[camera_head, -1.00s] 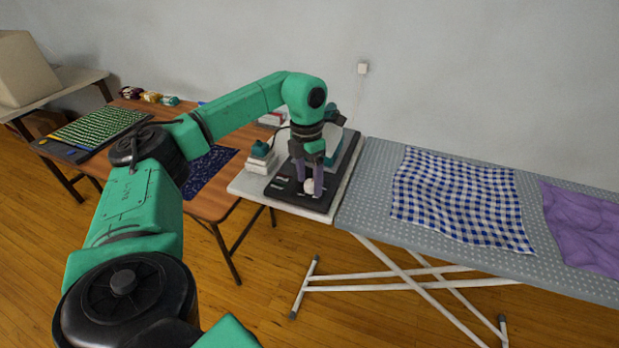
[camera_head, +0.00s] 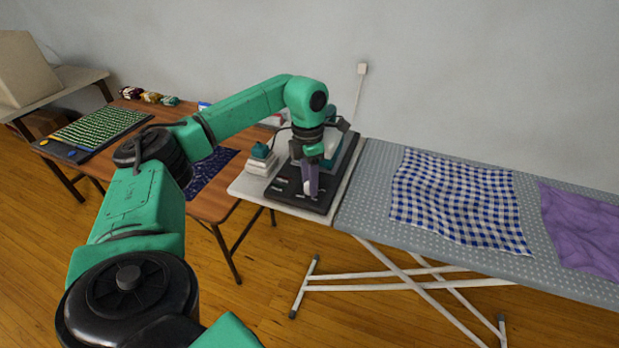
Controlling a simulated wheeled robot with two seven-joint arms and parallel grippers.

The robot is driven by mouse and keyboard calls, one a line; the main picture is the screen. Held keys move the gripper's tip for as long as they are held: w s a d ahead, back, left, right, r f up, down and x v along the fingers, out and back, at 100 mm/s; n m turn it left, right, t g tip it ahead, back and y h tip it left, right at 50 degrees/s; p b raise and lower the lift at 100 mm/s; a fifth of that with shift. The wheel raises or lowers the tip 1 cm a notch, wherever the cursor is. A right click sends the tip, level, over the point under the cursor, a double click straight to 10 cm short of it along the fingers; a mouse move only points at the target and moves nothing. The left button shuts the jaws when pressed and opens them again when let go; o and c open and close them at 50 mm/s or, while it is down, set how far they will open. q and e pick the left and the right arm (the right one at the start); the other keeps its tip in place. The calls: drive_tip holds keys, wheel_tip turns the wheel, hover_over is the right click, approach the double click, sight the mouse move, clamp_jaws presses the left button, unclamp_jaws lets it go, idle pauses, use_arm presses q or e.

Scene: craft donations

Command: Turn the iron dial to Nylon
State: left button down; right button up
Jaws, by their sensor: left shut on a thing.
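The iron station's black base (camera_head: 283,192) stands on a pale side table (camera_head: 244,185). A small whitish dial (camera_head: 308,187) sits at the front of the base. My left gripper (camera_head: 311,195) points down at the dial, shut on it, with its purple fingers covering most of it. Where the dial points, and its labels, are too small or hidden to read. The teal and white iron body (camera_head: 332,150) shows behind the gripper, partly hidden. My right gripper is not in view.
The ironing board (camera_head: 365,200) adjoins on the right, with a blue checked cloth (camera_head: 455,200) and a purple cloth (camera_head: 585,235). A wooden table (camera_head: 205,205) lies further left.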

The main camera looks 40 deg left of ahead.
use_arm(q)
drive_tip(key=m+p, duration=0.1)
drive_tip(key=m, duration=0.1)
drive_tip(key=m+p, duration=0.1)
drive_tip(key=m, duration=0.2)
drive_tip(key=shift+w+r, duration=0.1)
drive_tip(key=shift+r, duration=0.1)
drive_tip(key=m+p, duration=0.1)
drive_tip(key=m, duration=0.2)
drive_tip(key=shift+w+m, duration=0.1)
drive_tip(key=shift+m, duration=0.3)
drive_tip(key=shift+m+y, duration=0.3)
drive_tip(key=shift+m, duration=1)
drive_tip(key=shift+c, duration=2.2)
unclamp_jaws()
drive_tip(key=shift+f, duration=0.1)
